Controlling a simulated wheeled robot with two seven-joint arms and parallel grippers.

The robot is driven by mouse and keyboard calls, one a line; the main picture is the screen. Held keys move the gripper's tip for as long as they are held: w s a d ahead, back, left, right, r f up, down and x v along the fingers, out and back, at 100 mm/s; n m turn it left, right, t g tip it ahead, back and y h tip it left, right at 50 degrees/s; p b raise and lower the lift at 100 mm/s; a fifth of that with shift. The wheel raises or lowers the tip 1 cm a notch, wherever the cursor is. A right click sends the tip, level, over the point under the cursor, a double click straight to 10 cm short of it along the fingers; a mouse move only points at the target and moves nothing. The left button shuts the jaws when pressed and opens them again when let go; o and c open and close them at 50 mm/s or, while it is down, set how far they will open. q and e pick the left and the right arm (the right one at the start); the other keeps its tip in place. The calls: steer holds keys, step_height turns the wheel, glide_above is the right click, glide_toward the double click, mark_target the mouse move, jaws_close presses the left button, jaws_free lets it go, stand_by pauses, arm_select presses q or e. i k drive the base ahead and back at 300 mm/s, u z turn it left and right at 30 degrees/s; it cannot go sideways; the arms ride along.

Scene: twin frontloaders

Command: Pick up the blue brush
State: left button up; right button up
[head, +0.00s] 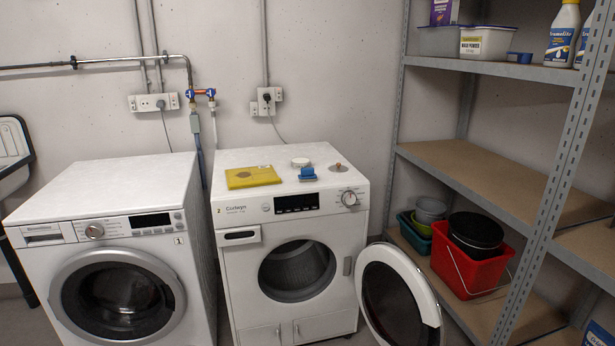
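A small blue brush (307,173) lies on the white top of the right-hand machine (232,159), close to its front edge above the dark display. A flat yellow item (252,177) lies to its left. A round white object (300,162) sits just behind it, and a small round brownish object (338,167) is to its right. Nothing covers the brush from above. Neither of my grippers shows in the head view.
The right-hand machine's round door (436,318) hangs open toward the right front. A closed washer (110,180) with a clear top stands at left. A metal shelf (450,155) at right holds a red bucket (451,275), tubs and bottles.

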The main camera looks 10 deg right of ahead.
mark_target(306, 174)
steer(key=z, duration=0.25)
steer(key=i, duration=1.85)
steer(key=u, duration=0.7)
